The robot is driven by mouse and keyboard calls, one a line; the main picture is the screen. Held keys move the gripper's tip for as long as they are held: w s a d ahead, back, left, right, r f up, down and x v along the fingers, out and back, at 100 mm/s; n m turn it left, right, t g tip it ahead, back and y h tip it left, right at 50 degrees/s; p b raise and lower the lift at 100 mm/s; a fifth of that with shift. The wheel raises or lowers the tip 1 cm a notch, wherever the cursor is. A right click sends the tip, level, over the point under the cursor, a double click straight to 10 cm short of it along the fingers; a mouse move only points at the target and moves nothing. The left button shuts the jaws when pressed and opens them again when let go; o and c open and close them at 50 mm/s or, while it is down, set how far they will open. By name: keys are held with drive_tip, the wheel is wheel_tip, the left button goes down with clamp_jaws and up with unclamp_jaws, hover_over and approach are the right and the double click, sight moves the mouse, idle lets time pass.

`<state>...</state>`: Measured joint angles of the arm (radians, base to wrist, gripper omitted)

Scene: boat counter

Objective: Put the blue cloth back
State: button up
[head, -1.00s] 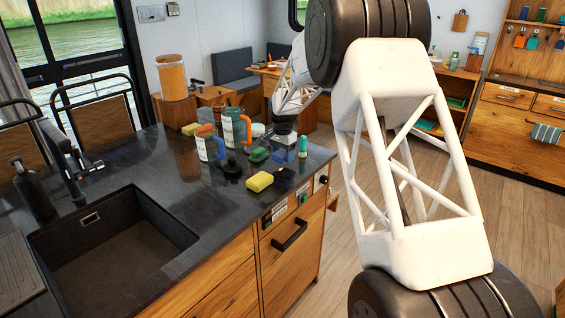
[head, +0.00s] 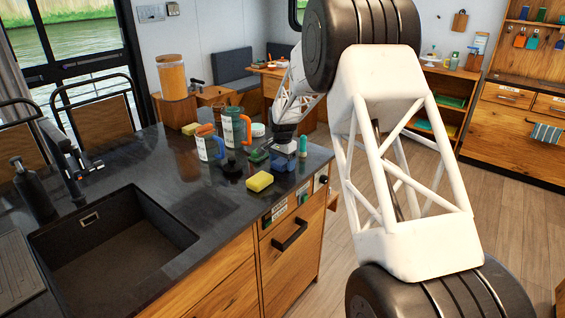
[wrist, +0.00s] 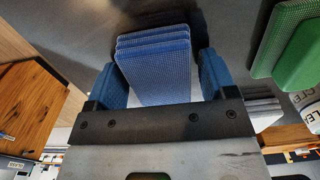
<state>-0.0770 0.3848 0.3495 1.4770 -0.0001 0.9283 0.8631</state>
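The blue cloth (wrist: 155,65) is a folded, ribbed stack in the middle of the wrist view. It lies on the dark counter between the two blue fingers of my gripper (wrist: 163,78). The fingers are apart, one on each side of the cloth. The left finger is close to it and a narrow gap shows at the right finger. In the head view my gripper (head: 283,160) is low over the counter near its right end. There the cloth and the blue fingers are too small to tell apart.
A yellow sponge (head: 260,181) lies in front of my gripper. A green scourer (wrist: 292,40) is close beside it. Jars with orange handles (head: 233,128) stand to the left, and a small green-capped bottle (head: 303,146) to the right. The sink (head: 115,240) is at the left front.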

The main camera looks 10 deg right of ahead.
sight(282, 160)
drive_tip(key=shift+o, duration=0.5)
drive_tip(key=shift+r, duration=0.1)
wheel_tip(282, 160, up, 12)
idle(0.5)
drive_tip(key=shift+r, duration=0.1)
idle(0.6)
